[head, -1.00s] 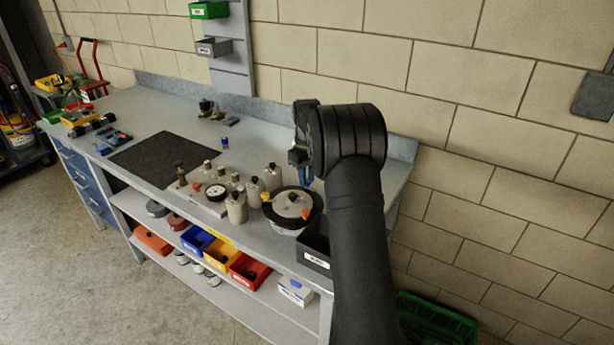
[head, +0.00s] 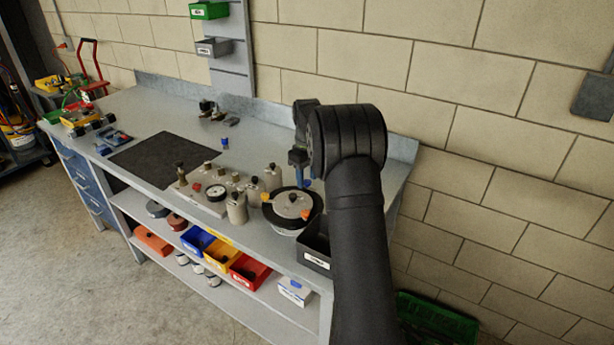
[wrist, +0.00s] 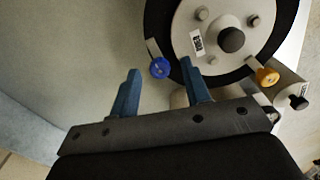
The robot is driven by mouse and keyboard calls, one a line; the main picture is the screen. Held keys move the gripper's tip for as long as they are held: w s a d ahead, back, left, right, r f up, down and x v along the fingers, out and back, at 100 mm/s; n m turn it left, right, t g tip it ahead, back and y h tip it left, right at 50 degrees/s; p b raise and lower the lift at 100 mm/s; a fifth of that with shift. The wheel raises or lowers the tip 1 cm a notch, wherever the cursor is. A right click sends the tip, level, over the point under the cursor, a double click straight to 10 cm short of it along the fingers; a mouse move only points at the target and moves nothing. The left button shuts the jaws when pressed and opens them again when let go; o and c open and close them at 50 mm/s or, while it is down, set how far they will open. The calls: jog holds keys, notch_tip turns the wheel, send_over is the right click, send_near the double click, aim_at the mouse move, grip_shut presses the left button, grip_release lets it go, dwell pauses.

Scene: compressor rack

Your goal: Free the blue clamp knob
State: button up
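The blue clamp knob (wrist: 159,68) is a small round knob at the rim of a round pot (head: 289,206) with a pale lid and dark ring. In the wrist view it shows between the fingertips of my gripper (wrist: 161,66), with a gap on both sides. My gripper is open and empty, its two blue fingers pointing toward the pot's edge. The wrist view does not show how far above the knob the fingers are. In the head view my gripper (head: 304,181) is at the pot's back right, and the blue knob cannot be told from the blue fingers.
A yellow-orange knob (wrist: 267,76) and an orange knob (head: 305,214) are also on the pot's rim. Grey bottles (head: 237,208) stand close left of the pot. A black bin (head: 316,256) is at the front right. The dark mat (head: 165,158) is clear.

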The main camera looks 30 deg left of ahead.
aim_at(307, 181)
notch_tip(307, 181, up, 17)
jog(key=shift+r, duration=0.2)
dwell(0.4)
jog(key=shift+f, duration=0.1)
dwell(0.3)
notch_tip(307, 181, down, 17)
jog(key=shift+f, duration=0.15)
dwell(0.5)
